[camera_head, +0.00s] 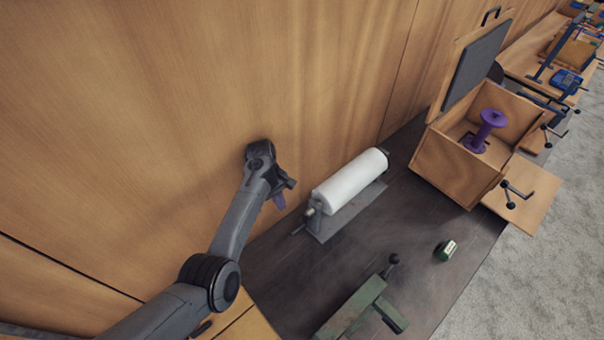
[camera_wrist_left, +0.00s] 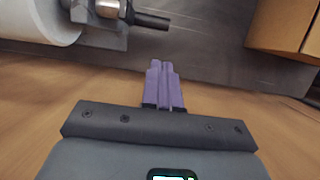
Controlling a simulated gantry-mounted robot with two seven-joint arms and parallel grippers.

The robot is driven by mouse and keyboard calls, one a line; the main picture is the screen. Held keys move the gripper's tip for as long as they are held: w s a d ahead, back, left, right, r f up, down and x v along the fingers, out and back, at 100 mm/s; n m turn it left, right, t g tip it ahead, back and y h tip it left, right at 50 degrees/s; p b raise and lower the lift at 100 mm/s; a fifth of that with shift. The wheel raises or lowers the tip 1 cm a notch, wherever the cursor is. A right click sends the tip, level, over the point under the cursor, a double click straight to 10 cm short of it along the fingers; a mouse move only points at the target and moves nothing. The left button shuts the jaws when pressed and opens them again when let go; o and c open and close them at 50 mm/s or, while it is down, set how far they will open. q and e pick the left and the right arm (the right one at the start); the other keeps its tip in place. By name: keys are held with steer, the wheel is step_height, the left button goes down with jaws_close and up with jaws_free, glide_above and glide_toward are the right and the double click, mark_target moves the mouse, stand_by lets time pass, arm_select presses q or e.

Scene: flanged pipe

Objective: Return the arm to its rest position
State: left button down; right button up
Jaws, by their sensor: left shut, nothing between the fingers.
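My left arm comes in from the lower left in the head view. Its gripper (camera_head: 279,201) has purple fingers and hangs in front of the wooden wall, just left of the white roll. In the left wrist view the purple fingers (camera_wrist_left: 163,86) are pressed together, with nothing between them. The gripper is apart from the roll and its holder. My right gripper is in neither view.
A white roll (camera_head: 350,178) lies in a metal holder on the dark bench top (camera_head: 405,225). A green vise (camera_head: 359,309) and a small green item (camera_head: 445,250) are nearer. An open wooden box (camera_head: 453,166) holds a purple spool (camera_head: 487,128).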

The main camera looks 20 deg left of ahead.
arm_select(q)
steer(key=s+a+f+m+t+y+p, duration=0.1)
steer(key=s+a+m+y, duration=0.15)
steer(key=s, duration=0.35)
steer(key=s+a+f+m+t+y+p, duration=0.1)
steer(key=s+a+m+p, duration=0.15)
steer(key=s, duration=0.45)
steer(key=s+d+r+m+t, duration=0.1)
steer(key=s+d+r+m, duration=0.1)
steer(key=s, duration=0.4)
steer(key=s+d+r+m+t+p, duration=0.1)
steer(key=s+d+r+m, duration=0.2)
steer(key=s+r, duration=0.3)
steer(key=s+d+r+m+t+p, duration=0.1)
steer(key=s+d+r+m, duration=0.2)
steer(key=s, duration=0.4)
steer(key=shift+s+d+r+m, duration=0.2)
steer(key=shift+s+r+m, duration=0.2)
steer(key=shift+r+m, duration=0.4)
steer(key=shift+h, duration=0.25)
